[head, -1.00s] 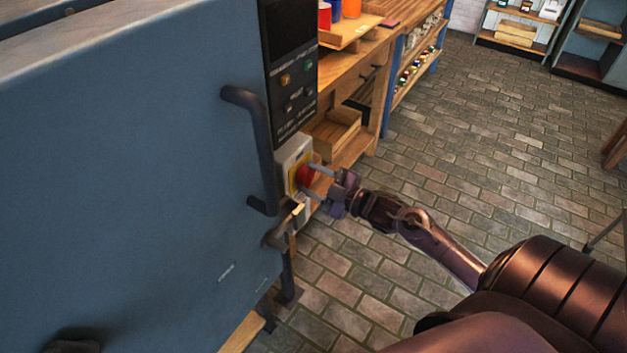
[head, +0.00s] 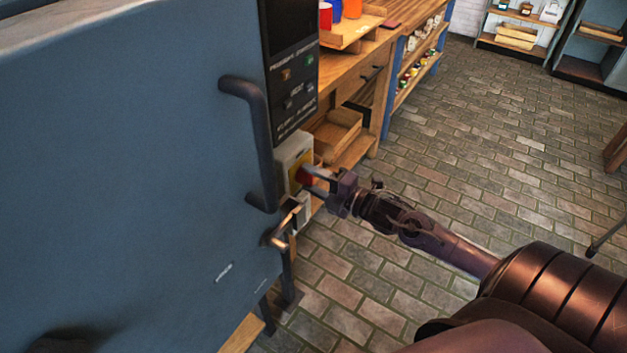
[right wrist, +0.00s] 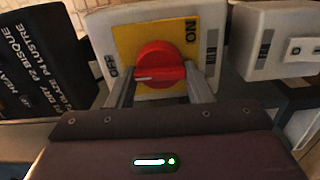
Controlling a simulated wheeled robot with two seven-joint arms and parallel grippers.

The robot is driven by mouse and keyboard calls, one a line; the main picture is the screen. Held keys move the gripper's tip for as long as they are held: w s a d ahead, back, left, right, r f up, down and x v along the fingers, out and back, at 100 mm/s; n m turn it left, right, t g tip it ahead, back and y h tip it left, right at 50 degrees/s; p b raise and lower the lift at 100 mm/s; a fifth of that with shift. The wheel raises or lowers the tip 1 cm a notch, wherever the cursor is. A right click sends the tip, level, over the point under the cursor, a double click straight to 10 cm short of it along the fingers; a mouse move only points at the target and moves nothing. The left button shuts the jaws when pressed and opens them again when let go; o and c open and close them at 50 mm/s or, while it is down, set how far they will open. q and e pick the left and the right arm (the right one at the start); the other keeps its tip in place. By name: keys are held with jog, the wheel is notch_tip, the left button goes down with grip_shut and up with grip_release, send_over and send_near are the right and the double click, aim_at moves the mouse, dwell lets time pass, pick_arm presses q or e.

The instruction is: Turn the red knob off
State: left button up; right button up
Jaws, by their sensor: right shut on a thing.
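The red knob (head: 304,176) sits on a yellow plate on the light switch box (head: 295,150) at the side of the blue kiln. In the right wrist view, the red knob (right wrist: 160,66) is round with a raised grip bar, and its white mark points left. The plate reads OFF at left and ON at upper right. My right gripper (head: 312,180) is shut on the knob, with one finger on each side of it; the fingers also show in the right wrist view (right wrist: 160,88). My left gripper is not in view.
The blue kiln (head: 120,170) fills the left, with a dark handle (head: 262,140) and a latch lever (head: 282,232) near the knob. A dark control panel (head: 290,70) is above the box. Wooden shelving (head: 350,65) stands behind.

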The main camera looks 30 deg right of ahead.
dwell(0.4)
jog(key=o, duration=0.9)
jog(key=shift+o, duration=0.2)
jog(key=v, duration=0.7)
jog(key=shift+s, duration=0.4)
jog(key=shift+d, duration=0.15)
